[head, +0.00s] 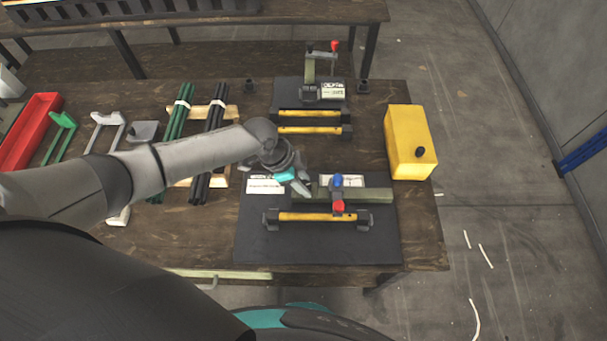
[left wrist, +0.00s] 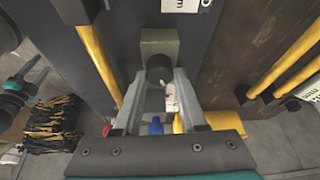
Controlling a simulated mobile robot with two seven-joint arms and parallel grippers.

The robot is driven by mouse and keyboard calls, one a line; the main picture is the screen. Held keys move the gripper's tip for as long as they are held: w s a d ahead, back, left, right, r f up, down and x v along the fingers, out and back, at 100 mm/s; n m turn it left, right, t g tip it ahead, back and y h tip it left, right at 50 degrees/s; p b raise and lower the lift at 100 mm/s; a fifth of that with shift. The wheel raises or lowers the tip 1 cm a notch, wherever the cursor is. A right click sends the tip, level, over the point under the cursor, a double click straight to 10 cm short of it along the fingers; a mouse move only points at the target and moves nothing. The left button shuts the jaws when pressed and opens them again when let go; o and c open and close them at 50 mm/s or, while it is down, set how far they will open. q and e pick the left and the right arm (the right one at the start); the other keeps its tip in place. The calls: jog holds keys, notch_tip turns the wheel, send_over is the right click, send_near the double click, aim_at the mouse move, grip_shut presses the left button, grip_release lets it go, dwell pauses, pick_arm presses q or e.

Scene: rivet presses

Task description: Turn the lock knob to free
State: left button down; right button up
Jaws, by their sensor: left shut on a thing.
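The near press stands on a dark mat (head: 320,250), with an olive beam (head: 372,195) and a blue part (head: 337,180) above a red one (head: 338,205). My left gripper (head: 301,184) is at the beam's left end. In the left wrist view, my left gripper (left wrist: 160,80) is shut on a dark round knob (left wrist: 158,66) that sticks out of an olive block (left wrist: 160,42). I take this to be the lock knob; its marking cannot be read. In the head view the knob is hidden by the gripper. My right gripper is not in view.
A yellow bar (head: 300,217) lies in black holders before the beam. A second press (head: 310,72) with a red-tipped handle stands behind. A yellow box (head: 406,142) is at the right edge of the table. Green rods (head: 178,116) and black rods (head: 214,106) lie left.

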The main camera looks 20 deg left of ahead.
pick_arm(q)
jog(key=n+t+p, duration=0.1)
jog(key=n+p, duration=0.2)
jog(key=n+t+y+p, duration=0.1)
jog(key=n+p, duration=0.3)
jog(key=shift+s+d+r+y, duration=0.15)
jog(key=shift+y, duration=0.15)
jog(key=n+y+p, duration=0.1)
jog(key=n+p, duration=0.1)
jog(key=n, duration=0.1)
jog(key=shift+t, duration=0.3)
jog(key=shift+n+y+p, duration=0.65)
jog(key=shift+n+y, duration=0.05)
jog(key=shift+n, duration=1.1)
jog(key=shift+c, duration=2.3)
grip_release()
